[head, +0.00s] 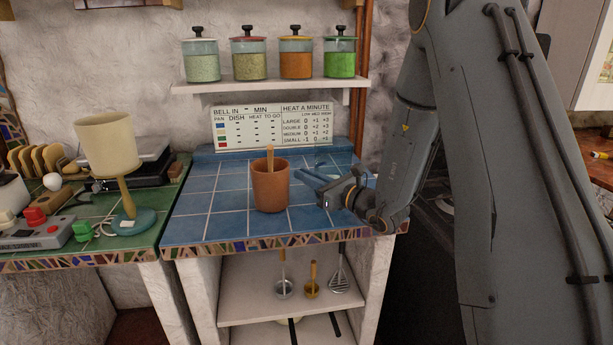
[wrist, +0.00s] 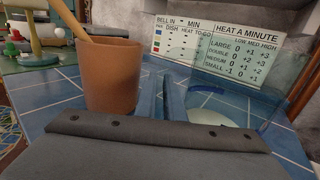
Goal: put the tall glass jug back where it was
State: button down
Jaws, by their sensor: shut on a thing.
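The tall glass jug (wrist: 238,98) is clear and faint in the wrist view, just right of my fingers, over the blue tiles. In the head view it is hard to make out around my gripper (head: 312,180). In the wrist view my gripper (wrist: 165,98) has its fingers close together beside the jug's wall, shut on the jug; the exact part held, likely its handle, is not clear. I cannot tell whether the jug's base touches the counter.
A terracotta pot (head: 270,187) with a wooden utensil stands just left of my gripper, also in the wrist view (wrist: 112,75). A sign (head: 272,126) stands behind. A lamp (head: 112,160) and a control box (head: 40,233) are on the green counter (head: 165,215). Front blue tiles are clear.

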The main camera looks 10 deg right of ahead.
jog(key=c, duration=2.2)
grip_release()
jog(key=shift+f, duration=0.15)
jog(key=o, duration=0.3)
jog(key=shift+o, duration=0.2)
